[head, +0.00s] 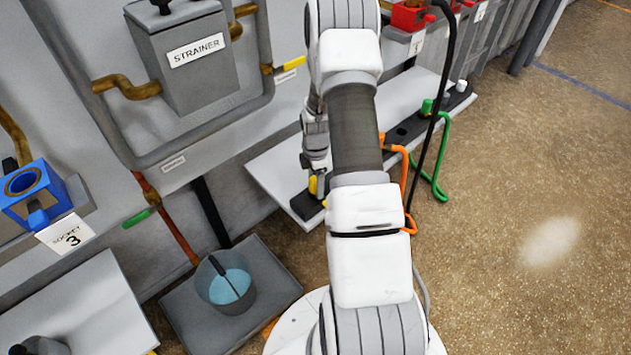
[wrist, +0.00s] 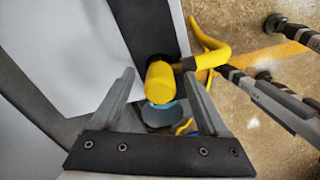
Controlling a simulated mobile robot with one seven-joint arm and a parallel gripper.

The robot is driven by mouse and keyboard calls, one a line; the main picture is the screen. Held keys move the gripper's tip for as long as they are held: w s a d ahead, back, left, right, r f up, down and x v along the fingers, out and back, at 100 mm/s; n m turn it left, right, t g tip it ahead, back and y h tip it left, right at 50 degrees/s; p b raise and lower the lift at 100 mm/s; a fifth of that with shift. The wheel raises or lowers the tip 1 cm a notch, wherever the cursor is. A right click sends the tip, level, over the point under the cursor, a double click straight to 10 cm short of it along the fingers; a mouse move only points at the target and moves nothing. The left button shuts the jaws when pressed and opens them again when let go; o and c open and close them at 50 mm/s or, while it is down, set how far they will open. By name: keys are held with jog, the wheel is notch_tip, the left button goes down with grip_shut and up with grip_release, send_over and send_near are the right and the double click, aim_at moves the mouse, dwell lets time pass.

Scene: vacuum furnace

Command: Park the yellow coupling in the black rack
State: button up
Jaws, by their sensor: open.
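The yellow coupling (wrist: 160,84) stands at the black rack (wrist: 155,30) in the wrist view, with a yellow hose leaving its right side. I cannot tell whether it is fully seated. My gripper (wrist: 158,75) is open, with one finger on each side of the coupling and visible gaps between. In the head view, the yellow coupling (head: 313,185) is a small patch below my gripper (head: 317,168), at the near end of the black rack (head: 307,206). My arm hides the middle of the rack and most of the gripper.
A green coupling (head: 427,107) with a green hose stands farther along the rack, and a white one (head: 461,86) at its far end. An orange hose (head: 407,185) hangs beside my arm. A bucket (head: 228,284) sits lower left. Floor at right is clear.

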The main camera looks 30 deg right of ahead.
jog(key=shift+r, duration=0.1)
notch_tip(320, 180, up, 17)
jog(key=p, duration=0.5)
jog(key=shift+r, duration=0.15)
